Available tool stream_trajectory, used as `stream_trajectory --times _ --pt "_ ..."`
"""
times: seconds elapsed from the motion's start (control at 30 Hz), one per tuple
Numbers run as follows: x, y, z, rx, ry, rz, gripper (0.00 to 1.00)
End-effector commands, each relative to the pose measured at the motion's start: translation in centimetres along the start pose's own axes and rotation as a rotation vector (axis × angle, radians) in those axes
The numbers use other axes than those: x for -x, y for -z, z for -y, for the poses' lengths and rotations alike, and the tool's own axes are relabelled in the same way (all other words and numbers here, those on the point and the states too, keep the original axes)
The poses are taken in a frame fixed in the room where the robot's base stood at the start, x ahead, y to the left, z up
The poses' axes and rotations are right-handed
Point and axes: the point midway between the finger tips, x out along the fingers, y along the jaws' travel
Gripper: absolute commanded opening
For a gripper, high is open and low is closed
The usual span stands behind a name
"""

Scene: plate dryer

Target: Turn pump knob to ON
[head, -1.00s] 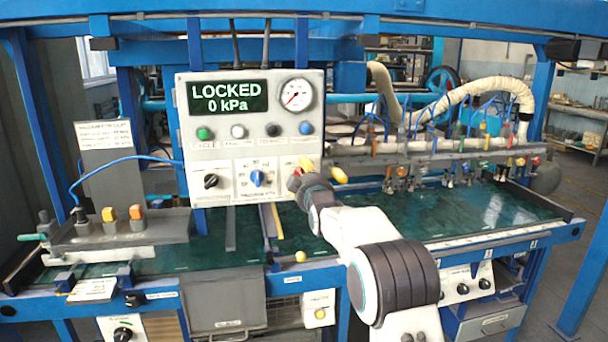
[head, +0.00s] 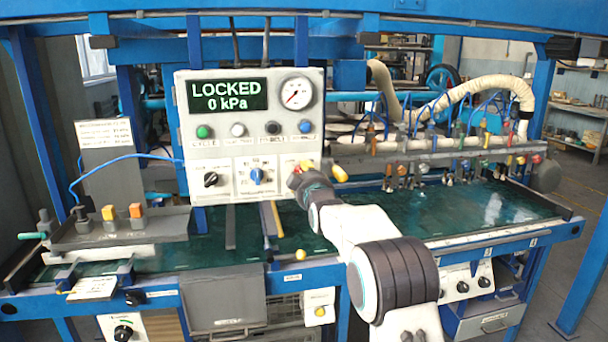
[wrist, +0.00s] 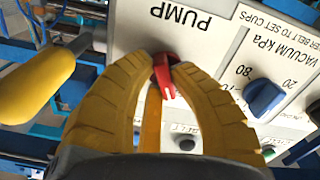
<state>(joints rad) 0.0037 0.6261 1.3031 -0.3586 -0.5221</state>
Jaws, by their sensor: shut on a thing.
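The pump knob is a red lever-like knob (wrist: 164,76) on the white control panel, by the PUMP label in the wrist view. The wrist picture shows the panel upside down. My gripper (wrist: 165,68) has its two yellow fingertips closed around the knob, one on each side. In the head view my gripper (head: 303,177) is at the lower right of the control panel (head: 240,140) and mostly hides the knob. The panel's display (head: 228,96) reads LOCKED and 0 kPa. The ON and OFF marks cannot be read.
A blue vacuum knob (head: 256,176) and a black knob (head: 211,180) sit left of my gripper. A yellow handle (head: 340,173) sticks out close on its right, also large in the wrist view (wrist: 35,85). A gauge (head: 297,93) is above. The green bed (head: 460,210) is open to the right.

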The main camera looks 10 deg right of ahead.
Motion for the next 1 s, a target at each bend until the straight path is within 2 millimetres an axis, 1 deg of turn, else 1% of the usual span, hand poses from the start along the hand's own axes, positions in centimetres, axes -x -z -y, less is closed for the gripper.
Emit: stream_trajectory --times 0.23,0.47,1.0 --pt "-0.01 -0.2 0.16 -0.018 0.0 -0.001 0.0" --pt "0.0 -0.56 0.35 -0.108 -0.002 -0.004 0.0" --pt "-0.02 -0.39 0.25 -0.488 0.0 0.0 0.0"
